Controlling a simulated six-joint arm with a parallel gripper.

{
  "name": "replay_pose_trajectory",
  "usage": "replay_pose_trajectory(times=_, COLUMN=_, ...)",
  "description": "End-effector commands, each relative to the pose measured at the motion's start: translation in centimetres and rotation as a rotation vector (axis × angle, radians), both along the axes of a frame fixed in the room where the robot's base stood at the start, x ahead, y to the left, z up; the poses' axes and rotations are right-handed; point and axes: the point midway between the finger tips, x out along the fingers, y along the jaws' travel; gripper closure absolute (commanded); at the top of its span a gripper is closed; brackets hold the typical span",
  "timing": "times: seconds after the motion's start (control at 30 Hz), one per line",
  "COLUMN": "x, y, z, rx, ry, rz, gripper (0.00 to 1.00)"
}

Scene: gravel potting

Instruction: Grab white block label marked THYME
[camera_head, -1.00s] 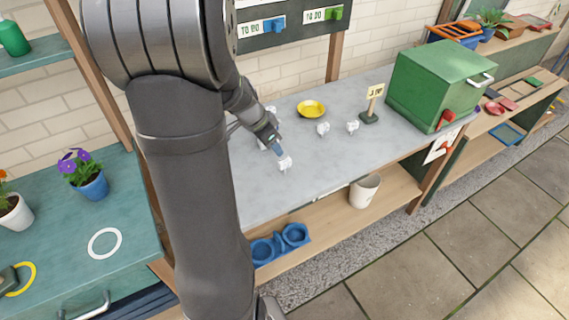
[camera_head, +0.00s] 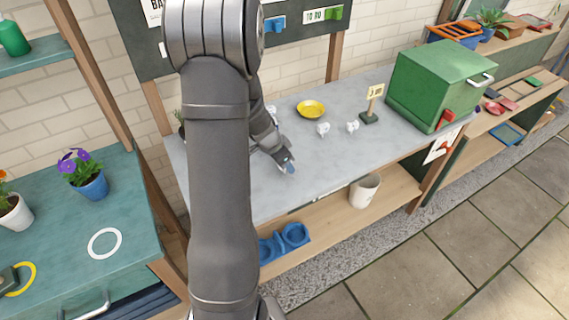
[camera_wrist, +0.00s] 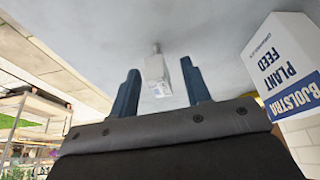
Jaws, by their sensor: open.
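My gripper (camera_head: 288,168) is low over the grey bench top, near its front edge. In the wrist view my gripper (camera_wrist: 160,70) is open, with its two dark blue fingers apart. A small white block label (camera_wrist: 157,76) shows between the fingertips, with a small knob on one end. Faint print is on it, too small to read, so I cannot tell whether it says THYME. Contact with the fingers cannot be told. In the head view the gripper hides this block. Other white pieces (camera_head: 323,129) and (camera_head: 352,126) stand further back, their words unreadable.
A yellow dish (camera_head: 311,111), a small sign on a stand (camera_head: 370,117) and a green box (camera_head: 428,88) stand on the grey bench (camera_head: 330,160). A plant feed box (camera_wrist: 288,65) is close on the right in the wrist view. The bench right of my gripper is clear.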

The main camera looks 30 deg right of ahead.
Motion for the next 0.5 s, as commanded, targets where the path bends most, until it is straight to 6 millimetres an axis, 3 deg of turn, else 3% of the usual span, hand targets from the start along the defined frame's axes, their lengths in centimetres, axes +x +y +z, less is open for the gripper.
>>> replay_pose_trajectory(times=0.2, x=0.01, y=-0.05, z=-0.04, rx=-0.001, ry=0.000, rz=0.000, gripper=0.56)
replay_pose_trajectory(times=0.43, x=0.00, y=-0.03, z=-0.03, rx=0.000, ry=0.000, rz=0.000, gripper=1.00)
replay_pose_trajectory(times=0.5, x=0.00, y=-0.03, z=-0.03, rx=0.000, ry=0.000, rz=0.000, gripper=1.00)
